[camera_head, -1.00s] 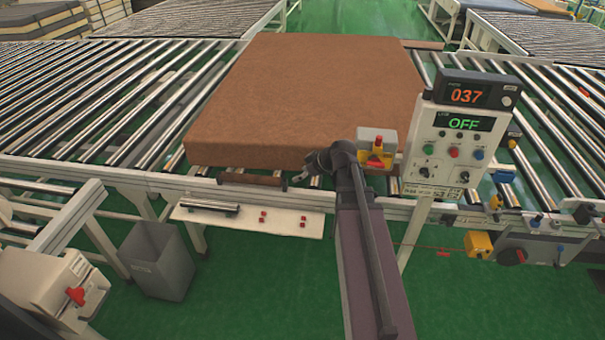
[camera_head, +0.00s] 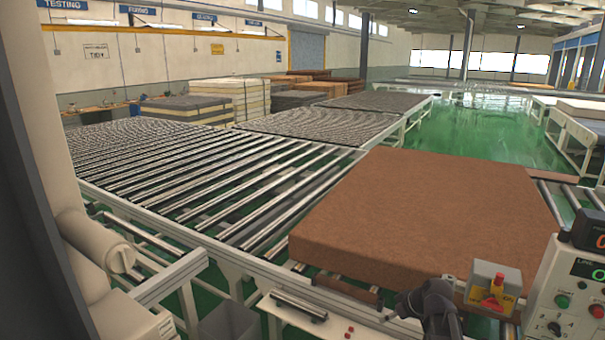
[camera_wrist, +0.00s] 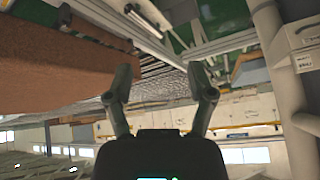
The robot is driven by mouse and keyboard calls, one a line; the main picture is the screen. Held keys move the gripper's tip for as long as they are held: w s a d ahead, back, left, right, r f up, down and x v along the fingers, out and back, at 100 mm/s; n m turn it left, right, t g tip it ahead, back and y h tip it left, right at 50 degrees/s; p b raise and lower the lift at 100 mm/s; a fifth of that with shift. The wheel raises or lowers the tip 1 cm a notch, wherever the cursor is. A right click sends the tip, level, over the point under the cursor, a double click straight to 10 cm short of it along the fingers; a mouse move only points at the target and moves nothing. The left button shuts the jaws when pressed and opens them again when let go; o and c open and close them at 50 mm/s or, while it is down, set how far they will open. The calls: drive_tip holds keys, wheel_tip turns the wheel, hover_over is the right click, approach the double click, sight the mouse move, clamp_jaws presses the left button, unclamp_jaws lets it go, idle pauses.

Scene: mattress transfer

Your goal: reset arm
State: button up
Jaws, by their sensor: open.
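My gripper (camera_wrist: 162,84) shows in the wrist view with its two dark fingers spread apart and nothing between them. In the head view my dark arm (camera_head: 436,306) shows at the bottom, in front of the mattress's near edge; the gripper's fingertips there are hard to make out. A brown mattress (camera_head: 430,215) lies flat on the roller conveyor in the head view. The mattress also fills the left side of the wrist view (camera_wrist: 50,62), apart from the fingers.
The roller conveyor (camera_head: 215,185) is bare left of the mattress. A small white shelf (camera_head: 315,325) and a grey bin (camera_head: 228,322) are below the conveyor's front edge.

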drive_tip(key=s+a+f+m+g+h+b, duration=0.4)
drive_tip(key=s+a+f+m+g+b, duration=0.1)
drive_tip(key=s+a+f, duration=0.4)
drive_tip(key=s+f+m+b, duration=0.1)
drive_tip(key=s, duration=0.1)
drive_tip(key=shift+s+h, duration=0.4)
drive_tip(key=shift+c, duration=1)
